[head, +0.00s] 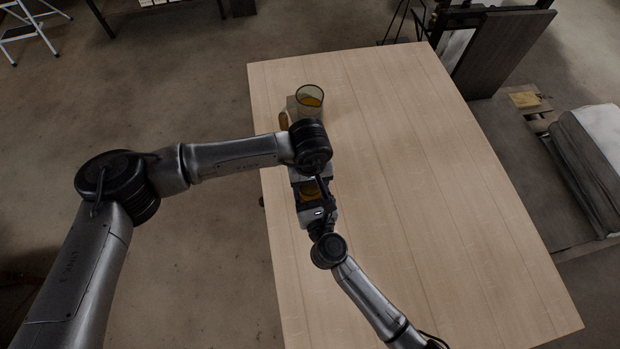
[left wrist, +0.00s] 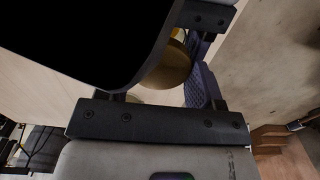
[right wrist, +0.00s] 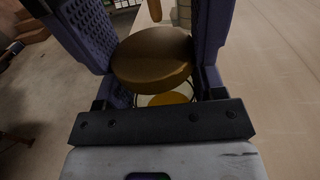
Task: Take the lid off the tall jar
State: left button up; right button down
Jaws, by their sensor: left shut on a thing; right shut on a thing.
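The lid, a round brown wooden disc (right wrist: 152,60), sits between the two fingers of my right gripper (right wrist: 153,45), which is shut on it. A glass rim with yellow contents, the tall jar (right wrist: 168,99), shows just below the lid in the right wrist view; the lid appears apart from it. My left gripper (head: 306,178) is shut at the jar, though its hold is mostly hidden. The lid also shows in the left wrist view (left wrist: 168,68), partly behind a large dark shape. In the head view my two grippers meet and hide most of the jar.

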pick_arm(q)
jog(key=n, duration=0.7)
jog(key=o, duration=1)
jog(key=shift+r, duration=0.1)
jog(key=shift+r, duration=2.2)
pick_arm(e)
jog(key=shift+c, duration=0.7)
grip_release()
pick_arm(q)
jog(key=shift+f+b, duration=0.5)
jog(key=shift+f, duration=0.05)
pick_arm(e)
jog(key=v, duration=1.4)
